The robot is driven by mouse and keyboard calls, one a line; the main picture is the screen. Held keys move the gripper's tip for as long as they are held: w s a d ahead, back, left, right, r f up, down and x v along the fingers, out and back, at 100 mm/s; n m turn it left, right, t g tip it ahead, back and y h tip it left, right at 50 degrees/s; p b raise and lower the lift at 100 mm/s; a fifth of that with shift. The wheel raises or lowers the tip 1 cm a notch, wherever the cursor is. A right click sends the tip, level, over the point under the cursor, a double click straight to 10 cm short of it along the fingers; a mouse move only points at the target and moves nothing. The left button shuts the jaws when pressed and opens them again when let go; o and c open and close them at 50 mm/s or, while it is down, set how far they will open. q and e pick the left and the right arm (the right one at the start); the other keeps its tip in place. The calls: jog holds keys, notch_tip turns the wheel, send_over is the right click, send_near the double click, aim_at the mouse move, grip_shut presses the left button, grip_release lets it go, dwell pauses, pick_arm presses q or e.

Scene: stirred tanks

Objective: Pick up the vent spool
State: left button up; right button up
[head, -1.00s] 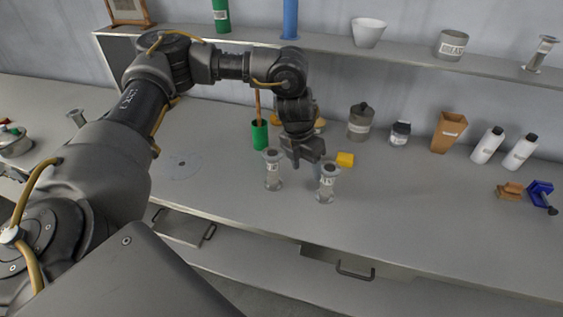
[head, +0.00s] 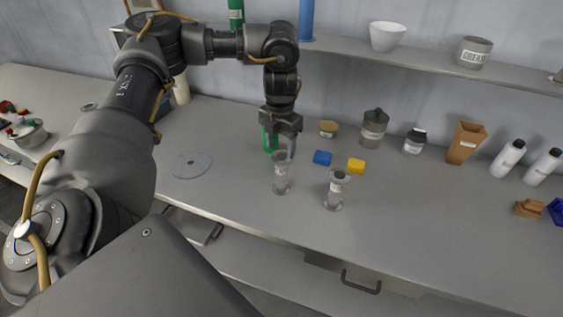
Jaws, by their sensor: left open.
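Two grey flanged spools stand upright on the bench in front of me. The left spool (head: 281,172) and the right spool (head: 336,190) each carry a white label; I cannot read which one is the vent spool. My left gripper (head: 280,150) points down with its jaws open and empty, just above and behind the top of the left spool in the picture. I cannot tell whether it touches the spool. The right spool stands apart, nearer the front edge. My right gripper is not in view.
A green cup (head: 269,140) is partly hidden behind my gripper. Blue (head: 322,158) and yellow (head: 356,166) blocks lie close by. A grey jar (head: 374,128), an orange bin (head: 466,142) and white bottles (head: 508,158) stand further right. A flat disc (head: 191,165) lies left.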

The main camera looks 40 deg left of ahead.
aim_at(282, 156)
pick_arm(q)
jog(key=shift+s+d+f, duration=0.1)
jog(key=shift+d+f, duration=0.05)
jog(key=shift+f, duration=0.25)
jog(key=shift+w+f, duration=0.2)
jog(key=shift+f, duration=2.05)
jog(key=shift+c, duration=0.2)
jog(key=c, duration=1.1)
jog(key=shift+r, duration=0.15)
